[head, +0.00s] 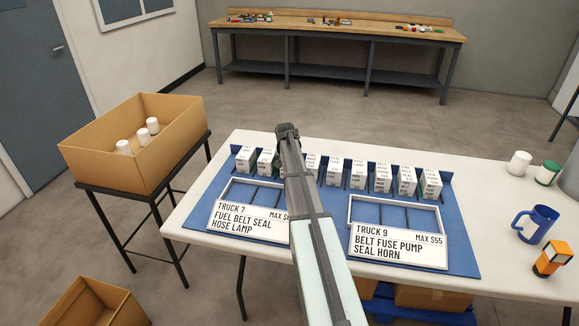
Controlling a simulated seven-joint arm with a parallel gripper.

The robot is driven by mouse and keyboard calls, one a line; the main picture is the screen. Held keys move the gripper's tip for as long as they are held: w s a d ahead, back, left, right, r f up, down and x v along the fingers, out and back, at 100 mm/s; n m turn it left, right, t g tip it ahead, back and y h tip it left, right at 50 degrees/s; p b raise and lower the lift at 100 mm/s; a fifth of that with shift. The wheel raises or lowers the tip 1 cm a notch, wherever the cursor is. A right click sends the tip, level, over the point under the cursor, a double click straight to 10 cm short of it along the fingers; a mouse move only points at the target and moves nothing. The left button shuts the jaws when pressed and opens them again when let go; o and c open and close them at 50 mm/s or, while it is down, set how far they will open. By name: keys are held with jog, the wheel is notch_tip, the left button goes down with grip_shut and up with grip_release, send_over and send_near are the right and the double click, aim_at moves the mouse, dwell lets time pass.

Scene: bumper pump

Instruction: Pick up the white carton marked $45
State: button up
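Several small white cartons stand upright in a row along the back of a blue board (465,255). Two cartons are left of my arm, a left-end carton (244,159) and its neighbour (266,161). The others run to the right, from a carton beside the arm (334,173) to a right-end carton (431,184). Their printing is too small to read, so I cannot tell which is marked $45. My gripper (287,131) is above the row's left-middle part, seen from behind. Its fingers are not clear, and my arm hides part of the row.
Two framed trays have signs, Truck 7 (245,221) and Truck 9 (398,245). On the white table's right are white (519,163) and green-marked (547,173) containers, a blue mug (535,224) and an orange item (552,258). A cardboard box (85,160) at left holds white bottles.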

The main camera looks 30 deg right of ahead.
jog(key=shift+f, duration=0.25)
dwell(0.5)
jog(key=shift+c, duration=0.3)
jog(key=c, duration=1.2)
